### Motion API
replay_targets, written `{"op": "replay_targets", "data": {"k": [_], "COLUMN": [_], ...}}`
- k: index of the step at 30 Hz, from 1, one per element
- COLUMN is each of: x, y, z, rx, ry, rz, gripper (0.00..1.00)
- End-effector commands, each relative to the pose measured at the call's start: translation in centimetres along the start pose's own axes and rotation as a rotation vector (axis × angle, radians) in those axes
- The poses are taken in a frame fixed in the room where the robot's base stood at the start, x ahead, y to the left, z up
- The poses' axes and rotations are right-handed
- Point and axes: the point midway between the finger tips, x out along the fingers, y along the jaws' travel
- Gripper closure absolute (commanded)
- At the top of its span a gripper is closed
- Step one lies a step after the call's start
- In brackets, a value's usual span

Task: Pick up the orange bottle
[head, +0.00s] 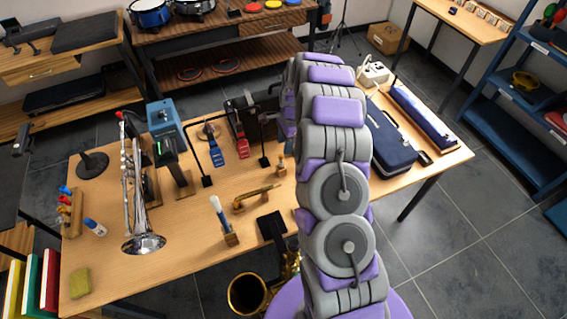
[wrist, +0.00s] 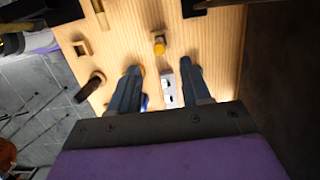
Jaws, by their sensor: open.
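No bottle is plainly recognisable as orange. In the wrist view a small orange-yellow upright thing (wrist: 159,46) stands on the wooden table, beyond and between my fingertips; it may be the orange bottle. A bit of yellow-orange also shows at the left fingertip, mostly hidden by it. My gripper (wrist: 160,68) is open, its two dark blue-grey fingers apart and pointing at the tabletop. A small whitish block with dark spots (wrist: 168,90) shows between the fingers, and I cannot tell its height. In the head view my arm hides the gripper and part of the table.
The wooden table (head: 190,240) holds a silver trumpet (head: 133,190), a blue case (head: 392,140), a white device (head: 373,73), stands and a small brown upright item (head: 281,167). A brass horn bell (head: 247,294) is by the front edge. Floor is open at right.

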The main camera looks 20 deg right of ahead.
Motion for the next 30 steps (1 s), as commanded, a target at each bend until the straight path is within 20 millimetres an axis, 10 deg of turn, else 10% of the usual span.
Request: {"op": "replay_targets", "data": {"k": [6, 30], "x": [4.3, 10.1], "y": [0.1, 0.0], "z": [0.6, -0.5], "rx": [-0.003, -0.002], "ry": [0.005, 0.004], "rz": [0.004, 0.000], "gripper": [0.52, 0.52]}}
